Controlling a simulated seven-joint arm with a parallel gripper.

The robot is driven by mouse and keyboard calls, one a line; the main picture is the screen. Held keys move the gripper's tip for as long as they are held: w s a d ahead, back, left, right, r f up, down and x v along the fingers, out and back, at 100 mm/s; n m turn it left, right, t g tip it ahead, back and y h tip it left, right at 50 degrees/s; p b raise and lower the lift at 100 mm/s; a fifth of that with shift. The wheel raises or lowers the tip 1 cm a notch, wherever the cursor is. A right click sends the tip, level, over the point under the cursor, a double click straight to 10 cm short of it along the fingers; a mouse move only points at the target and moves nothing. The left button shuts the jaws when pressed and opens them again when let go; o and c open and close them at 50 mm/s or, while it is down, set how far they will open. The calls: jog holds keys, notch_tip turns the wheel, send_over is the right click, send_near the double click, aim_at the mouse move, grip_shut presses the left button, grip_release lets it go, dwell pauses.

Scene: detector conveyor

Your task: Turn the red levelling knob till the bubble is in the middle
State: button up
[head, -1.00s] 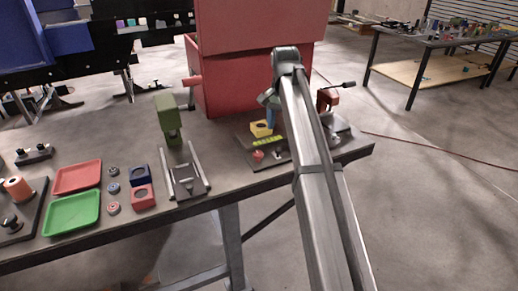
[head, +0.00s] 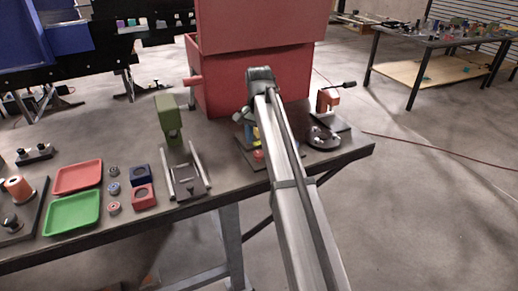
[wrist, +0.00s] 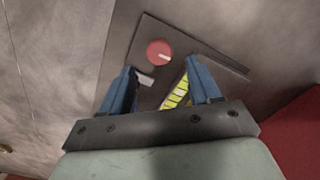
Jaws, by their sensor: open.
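The red levelling knob (wrist: 159,53) shows round with a white mark pointing right in the wrist view, on a dark plate (wrist: 200,48). In the head view the knob (head: 258,155) is a small red spot beside my arm. A yellow-green level vial (wrist: 176,94) lies on the plate, partly behind my right finger; its bubble cannot be made out. My gripper (wrist: 160,68) is open, its blue fingers on either side of the view and the knob just beyond the tips, between them. I see no contact with the knob. My gripper (head: 250,128) hangs over the plate in the head view.
A large red box (head: 240,80) stands close behind the plate. A green press-like device (head: 168,118) is to the left, and a dark device with a red top (head: 327,100) to the right. A red tray (head: 78,177) and a green tray (head: 73,213) lie at far left.

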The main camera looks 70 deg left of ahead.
aim_at(258, 152)
jog(key=shift+f, duration=2.05)
jog(key=shift+c, duration=0.3)
jog(key=c, duration=1)
jog(key=shift+n, duration=0.4)
jog(key=n, duration=0.4)
jog(key=shift+s+a+n, duration=0.1)
jog(key=shift+n, duration=0.2)
jog(key=shift+s+n, duration=0.1)
jog(key=shift+n, duration=2.1)
